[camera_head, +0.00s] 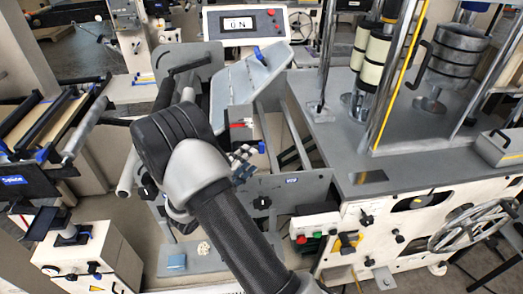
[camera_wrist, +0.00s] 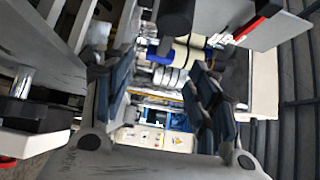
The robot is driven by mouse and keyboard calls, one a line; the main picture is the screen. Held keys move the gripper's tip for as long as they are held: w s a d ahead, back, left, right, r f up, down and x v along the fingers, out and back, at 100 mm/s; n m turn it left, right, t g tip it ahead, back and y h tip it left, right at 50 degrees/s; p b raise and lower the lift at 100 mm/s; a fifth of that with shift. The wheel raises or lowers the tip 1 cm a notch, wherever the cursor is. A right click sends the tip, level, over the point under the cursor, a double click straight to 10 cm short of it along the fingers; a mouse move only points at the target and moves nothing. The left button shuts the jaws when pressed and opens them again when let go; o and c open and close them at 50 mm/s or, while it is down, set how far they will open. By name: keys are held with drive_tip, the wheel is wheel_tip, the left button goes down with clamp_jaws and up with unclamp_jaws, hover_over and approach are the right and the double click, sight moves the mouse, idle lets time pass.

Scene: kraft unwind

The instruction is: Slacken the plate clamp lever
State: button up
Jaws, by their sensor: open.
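A tilted light grey plate (camera_head: 236,92) stands behind my arm in the head view, with a small blue lever-like part (camera_head: 258,55) at its upper right edge. I cannot tell for sure whether this is the plate clamp lever. My gripper (camera_head: 243,165) is mostly hidden behind my own arm, below the plate and beside a grey side panel. In the wrist view my gripper (camera_wrist: 160,100) is open, with its fingers wide apart and nothing between them. A dark cylinder end (camera_wrist: 177,18) and a small blue part (camera_wrist: 158,58) show beyond the fingertips.
A grey panel with a red stripe (camera_wrist: 262,28) is close at the upper right in the wrist view. The machine's grey bench (camera_head: 400,165) with rollers and posts is at the right. A white control box (camera_head: 88,258) stands at the lower left. A display (camera_head: 243,23) is at the back.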

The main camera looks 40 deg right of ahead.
sight(259, 150)
drive_tip(key=b+x, duration=0.1)
drive_tip(key=x, duration=0.7)
drive_tip(key=shift+d, duration=0.1)
clamp_jaws()
idle(0.5)
